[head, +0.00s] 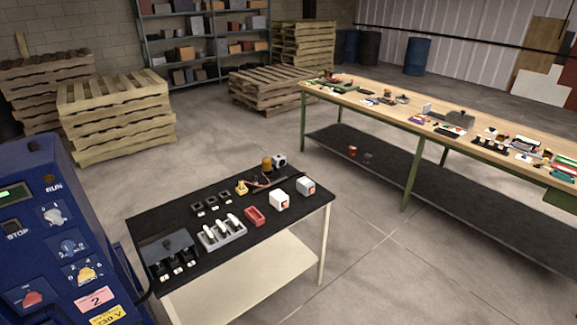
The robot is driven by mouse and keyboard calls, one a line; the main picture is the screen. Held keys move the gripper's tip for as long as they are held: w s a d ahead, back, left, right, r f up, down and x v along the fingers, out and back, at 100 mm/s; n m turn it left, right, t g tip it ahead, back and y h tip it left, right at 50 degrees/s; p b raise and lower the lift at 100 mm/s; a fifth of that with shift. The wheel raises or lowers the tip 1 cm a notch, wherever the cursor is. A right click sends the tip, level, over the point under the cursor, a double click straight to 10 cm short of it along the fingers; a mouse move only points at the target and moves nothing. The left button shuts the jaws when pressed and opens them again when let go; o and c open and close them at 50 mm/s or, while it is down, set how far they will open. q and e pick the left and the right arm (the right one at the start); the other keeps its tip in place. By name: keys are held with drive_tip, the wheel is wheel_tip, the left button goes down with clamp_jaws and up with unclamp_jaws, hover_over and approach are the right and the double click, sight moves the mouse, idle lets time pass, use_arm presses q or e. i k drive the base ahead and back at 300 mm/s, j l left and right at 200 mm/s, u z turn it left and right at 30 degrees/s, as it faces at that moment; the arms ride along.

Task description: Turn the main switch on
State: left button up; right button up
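A blue control cabinet (68,218) stands at the left edge and is cut off by the frame. Its panel carries a red rotary knob (31,298) at the lower left, probably the main switch; its setting is too small to read. Above are a yellow knob (87,273), a blue knob (68,247) and a light grey knob (54,215). A button marked STOP (13,227), a lit green display (12,194) and a lamp marked RUN (50,179) also show. Neither of my grippers is in view.
A black-topped table (290,217) right of the cabinet holds switches, sockets and small boxes. A long workbench (345,97) with many parts stands at the right. Pallets (115,112) and shelves (205,40) are behind. The floor (390,265) between table and workbench is clear.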

sight(34, 297)
drive_tip(key=u, duration=1.8)
